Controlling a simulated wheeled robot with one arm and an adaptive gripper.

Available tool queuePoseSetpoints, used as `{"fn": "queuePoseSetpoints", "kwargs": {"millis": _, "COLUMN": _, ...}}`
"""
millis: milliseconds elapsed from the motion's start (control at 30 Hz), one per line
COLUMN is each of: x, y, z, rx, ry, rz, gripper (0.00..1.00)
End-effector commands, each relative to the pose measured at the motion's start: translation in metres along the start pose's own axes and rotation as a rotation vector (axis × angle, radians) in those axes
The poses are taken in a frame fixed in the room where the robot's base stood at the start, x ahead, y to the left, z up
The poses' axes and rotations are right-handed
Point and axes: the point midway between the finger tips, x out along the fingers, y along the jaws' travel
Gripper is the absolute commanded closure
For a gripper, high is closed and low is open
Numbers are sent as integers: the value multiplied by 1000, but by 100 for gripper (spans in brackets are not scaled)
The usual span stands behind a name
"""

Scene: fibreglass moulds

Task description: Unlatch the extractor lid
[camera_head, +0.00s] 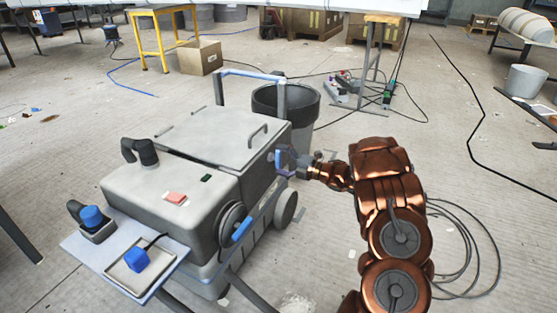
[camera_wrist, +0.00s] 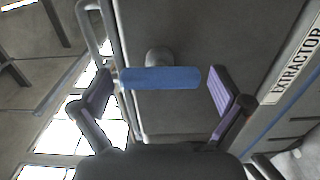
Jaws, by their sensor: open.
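The grey extractor (camera_head: 165,190) stands left of my arm in the head view, its lid (camera_head: 215,135) lying over the rear part of its top. In the wrist view a blue latch handle (camera_wrist: 160,78) sits on a grey round pivot on the extractor's side (camera_wrist: 190,25). The handle lies crosswise, between my two fingers. My gripper (camera_wrist: 160,93) is open, with a purple-padded finger beyond each end of the handle and a gap at the right end. In the head view my gripper (camera_head: 297,163) is at the extractor's right side and partly covers the latch.
A dark bin (camera_head: 285,103) stands behind the extractor. A blue-gripped handwheel (camera_head: 233,225) is on its near side. A blue-topped push frame (camera_head: 250,75) rises at its back. Cables (camera_head: 465,240) lie on the floor at right. An EXTRACTOR label (camera_wrist: 295,65) shows in the wrist view.

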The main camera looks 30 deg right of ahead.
Motion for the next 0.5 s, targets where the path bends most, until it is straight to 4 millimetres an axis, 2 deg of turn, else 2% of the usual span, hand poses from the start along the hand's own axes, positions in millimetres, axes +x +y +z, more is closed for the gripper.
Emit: {"fn": "queuePoseSetpoints", "kwargs": {"millis": 500, "x": -89, "y": 1, "z": 2, "rx": -2, "ry": -4, "rz": 1, "gripper": 0}}
